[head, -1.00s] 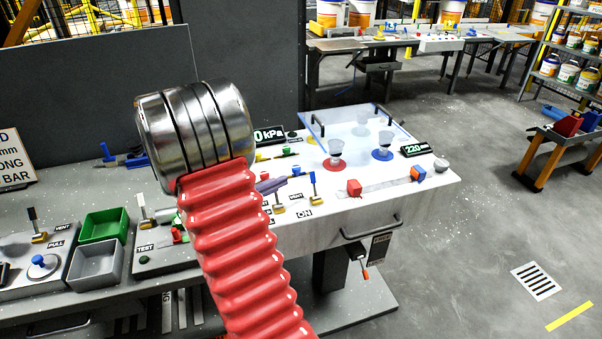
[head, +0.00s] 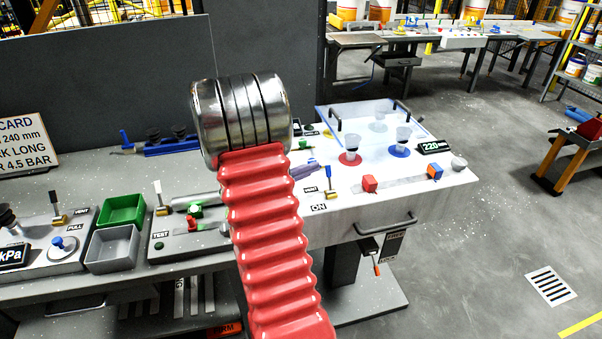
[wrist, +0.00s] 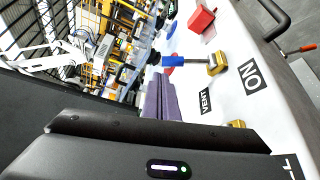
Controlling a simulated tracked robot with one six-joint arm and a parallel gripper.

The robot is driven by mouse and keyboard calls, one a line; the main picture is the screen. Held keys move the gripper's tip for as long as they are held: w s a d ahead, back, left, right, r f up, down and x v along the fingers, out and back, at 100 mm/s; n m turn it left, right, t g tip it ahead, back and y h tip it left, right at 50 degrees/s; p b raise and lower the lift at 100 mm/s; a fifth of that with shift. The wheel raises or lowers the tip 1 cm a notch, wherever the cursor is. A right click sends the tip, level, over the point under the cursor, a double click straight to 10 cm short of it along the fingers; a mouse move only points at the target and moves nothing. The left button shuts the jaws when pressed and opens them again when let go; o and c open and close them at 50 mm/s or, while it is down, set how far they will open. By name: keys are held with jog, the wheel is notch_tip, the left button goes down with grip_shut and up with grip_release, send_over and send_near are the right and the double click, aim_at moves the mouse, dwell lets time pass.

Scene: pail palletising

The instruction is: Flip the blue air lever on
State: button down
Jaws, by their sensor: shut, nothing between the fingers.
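The blue air lever (head: 326,172) stands roughly upright on a brass base beside the VENT and ON labels, on the white panel. In the wrist view its blue handle (wrist: 173,60) and brass base (wrist: 217,64) show clearly. My gripper (head: 312,168) is shut and empty, its purple fingers pointing right, just left of the blue handle. In the wrist view the closed fingers (wrist: 160,82) end close beside the handle; I cannot tell whether they touch it. My red arm sleeve and metal wrist hide the panel behind them.
A red block (head: 370,184) sits on the panel right of the lever. A clear cover (head: 365,125) stands behind, over suction cups. A drawer handle (head: 386,226) is on the bench front. Green (head: 121,210) and grey bins (head: 113,248) stand at left. Another brass base (wrist: 236,124) is near my gripper.

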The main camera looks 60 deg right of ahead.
jog(key=shift+x, duration=1.6)
jog(key=shift+s, duration=0.15)
